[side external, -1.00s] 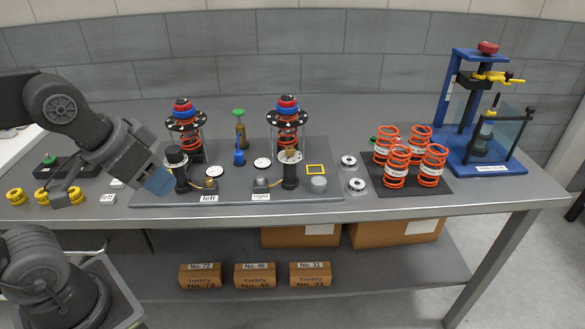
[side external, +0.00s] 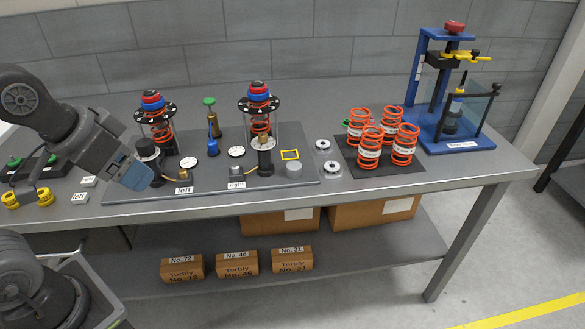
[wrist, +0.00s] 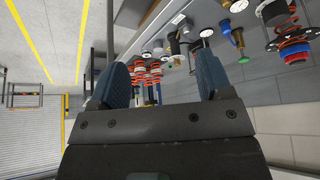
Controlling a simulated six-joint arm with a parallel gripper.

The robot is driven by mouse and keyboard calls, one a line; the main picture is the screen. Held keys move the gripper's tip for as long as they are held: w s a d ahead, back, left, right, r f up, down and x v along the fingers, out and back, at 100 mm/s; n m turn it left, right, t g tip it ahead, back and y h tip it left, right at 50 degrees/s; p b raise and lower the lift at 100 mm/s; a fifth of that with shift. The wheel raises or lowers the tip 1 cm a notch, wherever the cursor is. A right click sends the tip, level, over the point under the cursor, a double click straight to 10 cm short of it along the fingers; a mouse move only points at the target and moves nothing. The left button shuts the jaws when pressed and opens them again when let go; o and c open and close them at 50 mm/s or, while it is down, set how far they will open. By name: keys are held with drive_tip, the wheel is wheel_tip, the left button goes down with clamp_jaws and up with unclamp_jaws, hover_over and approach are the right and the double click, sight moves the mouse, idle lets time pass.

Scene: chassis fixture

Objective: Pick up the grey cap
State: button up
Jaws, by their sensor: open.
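The grey cap (side external: 294,170), a short plain grey cylinder, sits upright at the right front of the grey fixture plate (side external: 215,184), just in front of a yellow square outline (side external: 290,155). My gripper (side external: 132,174) is at the plate's left end, tilted down, near the black-capped left post (side external: 150,160). It is well left of the cap. In the wrist view my gripper (wrist: 164,78) shows its two blue fingers wide apart with nothing between them. I cannot pick out the cap for certain in the wrist view.
The right post (side external: 265,158) and two spring assemblies (side external: 157,125) (side external: 259,112) stand on the plate. To the right are white-topped discs (side external: 324,145), orange springs (side external: 369,145) on a black mat and a blue press (side external: 455,140). Yellow parts (side external: 42,195) lie at left.

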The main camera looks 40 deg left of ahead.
drive_tip(key=w+r+m+g, duration=0.2)
drive_tip(key=w+r+m, duration=0.3)
drive_tip(key=w, duration=0.5)
drive_tip(key=m+g, duration=0.4)
drive_tip(key=m, duration=0.9)
hover_over(294, 165)
drive_tip(key=f, duration=2)
drive_tip(key=shift+w+a+f, duration=0.15)
drive_tip(key=shift+a+f, duration=0.1)
drive_tip(key=shift+a, duration=0.05)
drive_tip(key=shift+s+d+f, duration=0.1)
drive_tip(key=shift+d+f, duration=0.05)
drive_tip(key=shift+f, duration=1.25)
drive_tip(key=shift+s+d+f, duration=0.1)
drive_tip(key=shift+d+f, duration=0.05)
drive_tip(key=shift+f, duration=1.2)
